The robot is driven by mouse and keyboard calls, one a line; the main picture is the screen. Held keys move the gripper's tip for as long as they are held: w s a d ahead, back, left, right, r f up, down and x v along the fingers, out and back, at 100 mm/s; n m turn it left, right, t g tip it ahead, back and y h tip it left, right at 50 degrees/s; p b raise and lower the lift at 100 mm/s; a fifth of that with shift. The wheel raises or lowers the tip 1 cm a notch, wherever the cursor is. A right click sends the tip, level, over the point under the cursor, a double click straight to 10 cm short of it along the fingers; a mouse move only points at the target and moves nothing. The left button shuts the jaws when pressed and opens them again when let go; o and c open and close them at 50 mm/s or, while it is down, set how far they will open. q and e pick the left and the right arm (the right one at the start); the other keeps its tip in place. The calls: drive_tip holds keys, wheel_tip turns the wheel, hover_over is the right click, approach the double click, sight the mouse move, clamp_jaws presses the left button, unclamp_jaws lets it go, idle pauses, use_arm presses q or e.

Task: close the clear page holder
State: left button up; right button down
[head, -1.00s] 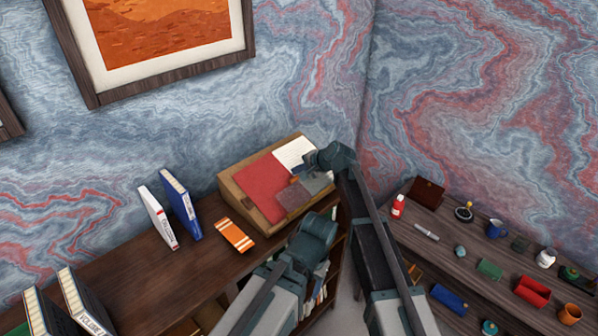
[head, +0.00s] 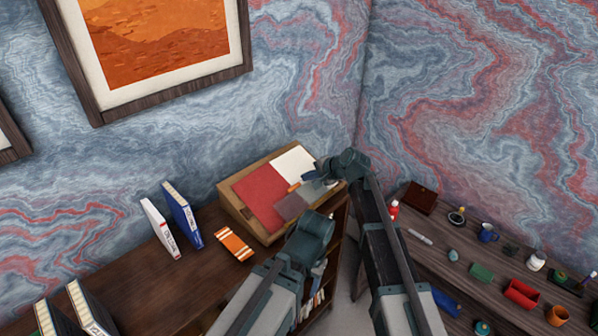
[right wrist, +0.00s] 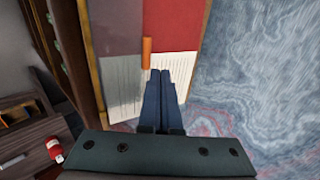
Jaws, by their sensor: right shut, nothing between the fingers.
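The clear page holder (head: 292,206) is a see-through greyish panel over the near-right part of the slanted stand. In the head view the right gripper (head: 309,176) is over the page. My left gripper's fingers are not visible.
The wooden stand (head: 231,199) sits on a brown desk (head: 180,281). White and blue books (head: 182,214) and an orange striped item (head: 235,243) stand or lie to its left. A right-hand shelf (head: 440,241) holds several small items. My left arm covers the desk's front.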

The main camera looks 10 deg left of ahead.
drive_tip(key=p+v, duration=0.2)
drive_tip(key=v, duration=0.3)
drive_tip(key=shift+s+d+r+p, duration=0.15)
drive_tip(key=shift+d+r+p, duration=0.1)
drive_tip(key=shift+p, duration=0.1)
drive_tip(key=shift+f, duration=0.1)
drive_tip(key=s+d+f+n+g+h, duration=0.2)
drive_tip(key=s+d+f+n+h, duration=0.2)
drive_tip(key=s+d, duration=0.8)
drive_tip(key=s+d+f+n+g+h, duration=0.3)
drive_tip(key=s+d+h, duration=0.1)
drive_tip(key=s+d, duration=0.85)
drive_tip(key=s+a+f+n+b, duration=0.2)
drive_tip(key=a+f+b, duration=0.4)
drive_tip(key=f+b, duration=0.4)
drive_tip(key=s+a+f+n+h+b, duration=0.1)
drive_tip(key=s+a+f+n+b, duration=0.1)
drive_tip(key=s+a+f+b, duration=0.2)
wheel_tip(320, 180, down, 7)
drive_tip(key=a+b, duration=0.3)
drive_tip(key=b, duration=0.3)
drive_tip(key=shift+s+g+b, duration=0.3)
drive_tip(key=shift+s+g, duration=0.05)
drive_tip(key=shift+g, duration=0.05)
drive_tip(key=shift+r, duration=0.1)
